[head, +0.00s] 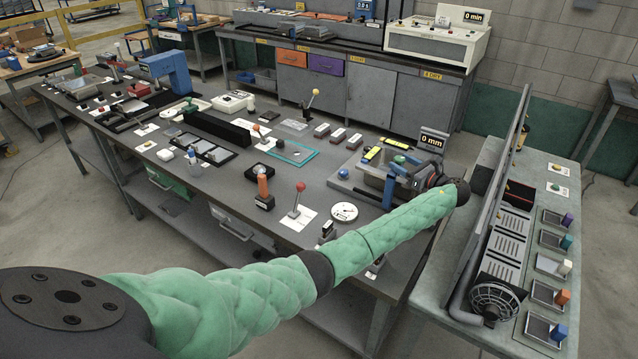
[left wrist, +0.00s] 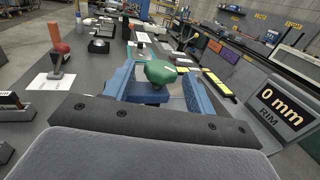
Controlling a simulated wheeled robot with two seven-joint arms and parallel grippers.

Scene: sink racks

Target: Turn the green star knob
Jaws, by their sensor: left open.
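The green star knob (head: 400,159) sits at the sink rack at the right end of the long table. In the left wrist view the green knob (left wrist: 160,73) appears between my two blue fingers, with a blue part below it. My left gripper (head: 405,173) is open at the knob, and its fingers also show in the wrist view (left wrist: 158,85). I cannot tell whether a finger touches the knob. My forearm and wrist hide part of the rack. My right gripper is out of view.
A display reading 0 mm (head: 433,140) stands just behind the rack, also close on the right in the wrist view (left wrist: 283,103). Yellow-topped strips (head: 372,154) lie beside the knob. A red-ball lever (head: 299,188) and a round dial (head: 344,211) stand to the left.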

